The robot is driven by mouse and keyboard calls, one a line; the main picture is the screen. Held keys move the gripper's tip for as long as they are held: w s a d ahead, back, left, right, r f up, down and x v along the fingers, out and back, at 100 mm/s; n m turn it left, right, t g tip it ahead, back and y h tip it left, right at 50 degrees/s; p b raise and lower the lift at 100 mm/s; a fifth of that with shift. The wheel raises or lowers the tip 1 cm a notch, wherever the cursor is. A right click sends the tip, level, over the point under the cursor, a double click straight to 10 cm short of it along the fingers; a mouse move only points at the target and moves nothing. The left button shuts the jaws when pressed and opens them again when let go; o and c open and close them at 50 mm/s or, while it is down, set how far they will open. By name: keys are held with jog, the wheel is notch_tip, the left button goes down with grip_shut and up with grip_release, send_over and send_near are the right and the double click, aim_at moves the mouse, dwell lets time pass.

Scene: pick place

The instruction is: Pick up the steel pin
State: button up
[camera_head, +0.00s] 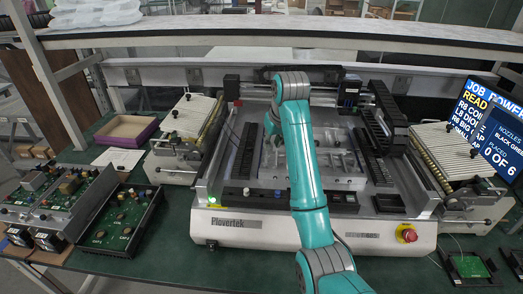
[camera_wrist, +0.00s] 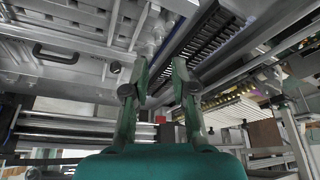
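I cannot make out the steel pin for sure in either view; the metal fixtures on the machine bed are small and blurred. My gripper (camera_wrist: 161,72) shows in the wrist view with its two dark green fingers apart and nothing visible between them. The fingers are above the machine and appear clear of its parts. In the head view my teal arm reaches over the middle of the Plovertek machine (camera_head: 237,224) and hides part of its bed; the gripper itself is hidden there. Metal fixtures (camera_head: 270,158) stand on the bed left of the arm.
A purple-rimmed tray (camera_head: 127,130) and circuit boards (camera_head: 118,218) lie on the green table at left. A screen (camera_head: 490,130) reading "0 OF 6" stands at right. Feeders flank the machine. A red stop button (camera_head: 408,235) sits at its front right. A shelf (camera_head: 250,35) crosses behind.

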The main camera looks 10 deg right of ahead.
aim_at(267, 158)
jog(key=x, duration=0.5)
jog(key=w+x, duration=0.1)
jog(key=x, duration=0.5)
jog(key=shift+r, duration=0.2)
jog(key=shift+c, duration=0.3)
grip_shut()
